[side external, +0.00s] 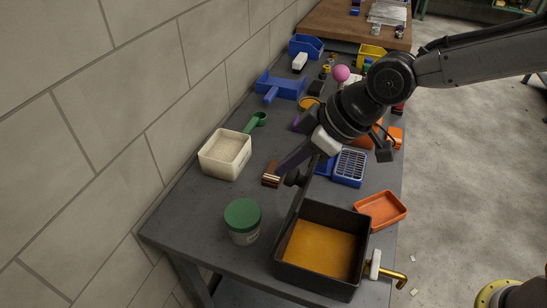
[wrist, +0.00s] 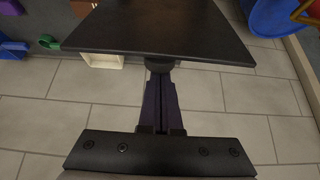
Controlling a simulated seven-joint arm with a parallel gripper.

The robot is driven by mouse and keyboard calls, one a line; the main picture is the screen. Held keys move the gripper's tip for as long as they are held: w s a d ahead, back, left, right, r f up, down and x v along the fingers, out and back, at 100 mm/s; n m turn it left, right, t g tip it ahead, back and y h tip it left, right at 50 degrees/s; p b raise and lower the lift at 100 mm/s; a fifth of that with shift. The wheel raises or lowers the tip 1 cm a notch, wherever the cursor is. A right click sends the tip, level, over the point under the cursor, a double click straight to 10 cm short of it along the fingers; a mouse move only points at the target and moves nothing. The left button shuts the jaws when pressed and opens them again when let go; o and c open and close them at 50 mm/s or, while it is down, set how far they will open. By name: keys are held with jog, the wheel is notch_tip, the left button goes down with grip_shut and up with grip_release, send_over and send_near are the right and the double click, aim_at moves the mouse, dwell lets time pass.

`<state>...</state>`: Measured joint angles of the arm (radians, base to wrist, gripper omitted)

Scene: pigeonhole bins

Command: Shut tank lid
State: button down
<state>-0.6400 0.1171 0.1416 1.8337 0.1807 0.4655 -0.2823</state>
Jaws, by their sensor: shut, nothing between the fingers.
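The tank (side external: 364,245) is a black open-topped box with amber contents and a brass tap (side external: 390,275) at its front right. Its dark lid (side external: 298,205) stands raised near the tank's left edge, seen almost edge-on in the side view. A dark knob (side external: 292,178) sticks out from the lid's left face. My gripper (side external: 281,170) is shut and empty, its purple fingers reaching down left beside the knob. In the wrist view, my shut fingers (wrist: 160,76) point at the lid (wrist: 175,28) and overlap its knob (wrist: 160,65); contact cannot be told.
A copper block (side external: 271,180) sits close to my fingertips. A green-lidded jar (side external: 242,220) stands left of the tank, and a cream box (side external: 225,155) behind it. An orange tray (side external: 381,209) and a blue grated tray (side external: 350,168) lie behind the tank. The wall borders the table's left.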

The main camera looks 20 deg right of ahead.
jog(key=s+d+f, duration=0.2)
jog(key=s+d, duration=0.4)
dwell(0.7)
jog(key=s+d, duration=0.6)
jog(key=d, duration=0.1)
jog(key=d+r+m+t+h, duration=0.1)
jog(key=d+r+m+t, duration=0.2)
jog(key=d+r, duration=0.4)
jog(key=s+d+f+m+g+h, duration=0.1)
jog(key=s+d+m+h, duration=0.1)
jog(key=s+d+m, duration=0.1)
jog(key=s+d+f+m+g+h, duration=0.1)
jog(key=s+d+f+m, duration=0.1)
jog(key=s+d, duration=0.4)
jog(key=shift+s+d+m+h, duration=0.3)
jog(key=shift+d+m+h, duration=0.15)
jog(key=shift+d, duration=0.3)
